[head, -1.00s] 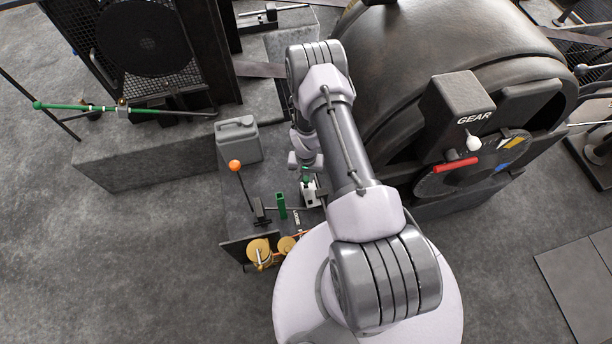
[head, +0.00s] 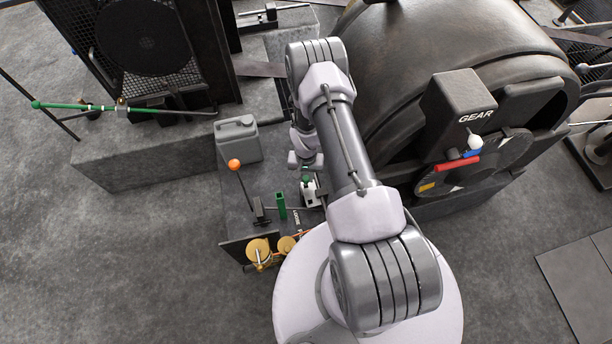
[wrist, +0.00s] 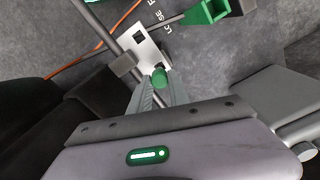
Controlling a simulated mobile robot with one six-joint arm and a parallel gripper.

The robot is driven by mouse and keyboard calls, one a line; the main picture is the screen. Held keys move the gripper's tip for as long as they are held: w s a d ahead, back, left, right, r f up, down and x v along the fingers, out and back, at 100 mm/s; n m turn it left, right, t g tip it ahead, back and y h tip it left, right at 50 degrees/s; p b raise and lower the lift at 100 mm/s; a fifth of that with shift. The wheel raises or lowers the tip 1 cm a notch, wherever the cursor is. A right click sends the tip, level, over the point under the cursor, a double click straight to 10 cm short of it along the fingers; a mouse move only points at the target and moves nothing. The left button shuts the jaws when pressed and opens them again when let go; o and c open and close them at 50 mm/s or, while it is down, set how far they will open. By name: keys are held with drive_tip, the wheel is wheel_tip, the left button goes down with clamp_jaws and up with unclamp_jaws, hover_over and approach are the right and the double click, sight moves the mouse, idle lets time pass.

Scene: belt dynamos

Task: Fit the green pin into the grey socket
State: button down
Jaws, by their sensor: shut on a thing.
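My gripper (wrist: 160,84) is shut on the green pin (wrist: 160,76), whose rounded green end shows between the fingertips in the wrist view. A pale grey block (wrist: 150,52) with a dark square hole lies just beyond the fingertips and looks like the grey socket. The pin overlaps the block's near end in the picture; I cannot tell whether it touches or is inside a hole. In the head view the pale block (head: 311,197) stands by the lower arm, with a small green part (head: 307,182) above it. My arm hides most of the gripper there.
A green square tube (head: 281,206) stands left of the block. An orange-knobbed lever (head: 235,166), a grey can (head: 237,140) and brass pulleys (head: 259,252) are nearby. The large dark GEAR machine (head: 460,100) rises to the right. A dark rod (wrist: 115,50) runs beside the block.

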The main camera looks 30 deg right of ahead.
sight(306, 178)
drive_tip(key=shift+f+b, duration=0.1)
drive_tip(key=shift+b, duration=0.2)
idle(0.6)
drive_tip(key=shift+f+b, duration=0.3)
drive_tip(key=shift+f, duration=0.05)
drive_tip(key=shift+f+b, duration=1.35)
drive_tip(key=shift+f, duration=0.1)
drive_tip(key=c, duration=1.1)
unclamp_jaws()
drive_tip(key=shift+c, duration=0.2)
wheel_tip(306, 178, up, 18)
drive_tip(key=p, duration=0.7)
drive_tip(key=shift+f, duration=0.25)
